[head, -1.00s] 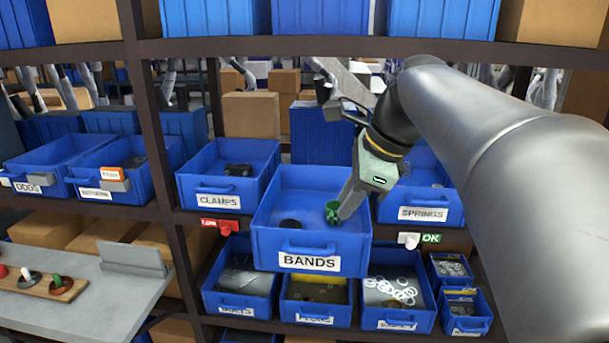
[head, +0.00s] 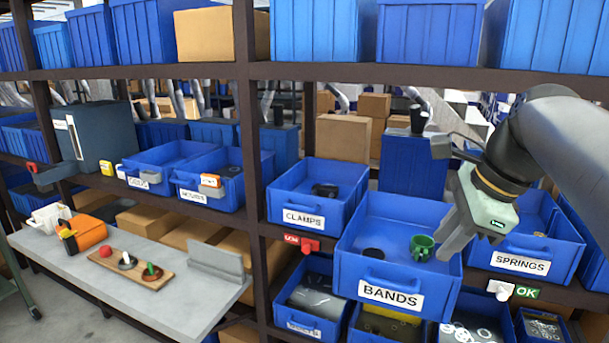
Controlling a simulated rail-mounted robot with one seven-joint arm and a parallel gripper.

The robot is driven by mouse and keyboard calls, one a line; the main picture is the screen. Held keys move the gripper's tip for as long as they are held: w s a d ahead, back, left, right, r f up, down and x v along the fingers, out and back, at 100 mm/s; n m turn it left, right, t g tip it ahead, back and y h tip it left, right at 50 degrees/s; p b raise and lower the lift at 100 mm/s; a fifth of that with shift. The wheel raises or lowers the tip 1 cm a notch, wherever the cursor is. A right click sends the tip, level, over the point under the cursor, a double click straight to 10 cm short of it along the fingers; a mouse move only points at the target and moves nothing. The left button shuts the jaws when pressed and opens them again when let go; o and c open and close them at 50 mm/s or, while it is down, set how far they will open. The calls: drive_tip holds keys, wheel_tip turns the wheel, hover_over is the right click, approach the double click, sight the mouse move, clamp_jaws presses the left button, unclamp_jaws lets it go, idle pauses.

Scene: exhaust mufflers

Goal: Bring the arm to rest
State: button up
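My gripper (head: 448,248) hangs at the right side of the blue BANDS bin (head: 390,295), fingers pointing down and left. The fingers overlap from this side, so whether they are open or shut cannot be told. A green ring-like piece (head: 422,247) is in the bin just left of the fingertips, with a narrow gap showing between them. A dark round piece (head: 373,255) lies further left in the same bin. My arm comes in from the upper right.
The BANDS bin juts out from the shelf between the CLAMPS bin (head: 303,217) and the SPRINGS bin (head: 522,262). A shelf beam (head: 370,73) runs above my gripper. At left, a grey bench (head: 185,305) holds a wooden board (head: 127,267) and an orange device (head: 85,235).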

drive_tip(key=s+a+f+n+g+h, duration=0.1)
drive_tip(key=s+a+f+n, duration=0.2)
drive_tip(key=f+n, duration=0.4)
drive_tip(key=s+a+f+n+g+h, duration=0.1)
drive_tip(key=s+a+f+n, duration=0.3)
drive_tip(key=f+n, duration=0.3)
drive_tip(key=s+a+f+n+g, duration=0.1)
drive_tip(key=s+a+f+n, duration=0.2)
drive_tip(key=f+n, duration=0.4)
wheel_tip(320, 180, down, 6)
drive_tip(key=shift+s+a+r+h, duration=0.25)
drive_tip(key=shift+s+a+h, duration=0.15)
drive_tip(key=shift+s, duration=0.25)
